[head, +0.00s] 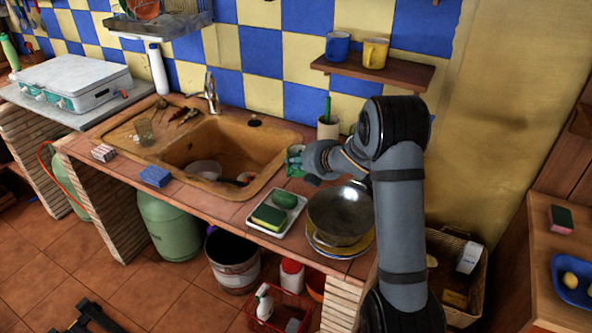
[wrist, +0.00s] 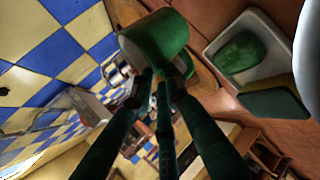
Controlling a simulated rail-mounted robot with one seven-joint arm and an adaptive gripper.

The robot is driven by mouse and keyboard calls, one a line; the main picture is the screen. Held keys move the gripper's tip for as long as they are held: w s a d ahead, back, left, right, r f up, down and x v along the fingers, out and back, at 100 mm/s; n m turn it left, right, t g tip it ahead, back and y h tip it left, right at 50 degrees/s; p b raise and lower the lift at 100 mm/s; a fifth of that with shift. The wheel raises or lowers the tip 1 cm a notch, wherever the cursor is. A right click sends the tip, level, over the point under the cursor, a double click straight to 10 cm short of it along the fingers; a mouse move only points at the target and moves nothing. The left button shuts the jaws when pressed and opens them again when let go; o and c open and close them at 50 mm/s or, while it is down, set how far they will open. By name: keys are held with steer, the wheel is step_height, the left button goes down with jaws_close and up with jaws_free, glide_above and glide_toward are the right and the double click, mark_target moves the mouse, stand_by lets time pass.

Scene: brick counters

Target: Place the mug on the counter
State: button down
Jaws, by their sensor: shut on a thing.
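A green mug (head: 294,158) is at the end of my gripper (head: 304,166), by the right rim of the sink. In the wrist view the mug (wrist: 152,45) fills the upper middle, and the fingers of my gripper (wrist: 160,80) are shut on its near side. I cannot tell whether its base touches the tiled counter (head: 228,200) or is a little above it. My gripper partly hides the mug in the head view. A blue mug (head: 337,46) and a yellow mug (head: 375,53) stand on the wall shelf (head: 400,73).
A white tray (head: 262,232) with a green item and a sponge lies in front of the mug. A metal pan (head: 340,215) stands to its right. A light cup with a green-handled thing (head: 328,128) stands behind. The sink (head: 215,150) is to the left.

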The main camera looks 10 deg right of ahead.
mark_target(293, 170)
steer(key=x, duration=0.2)
steer(key=shift+w+d+f, duration=0.1)
steer(key=shift+w+f, duration=0.05)
steer(key=shift+w, duration=0.2)
steer(key=shift+f, duration=1.9)
steer(key=shift+f, duration=0.15)
steer(key=c, duration=1.7)
jaws_free()
steer(key=shift+o, duration=0.2)
steer(key=b+v, duration=0.1)
steer(key=v, duration=1.1)
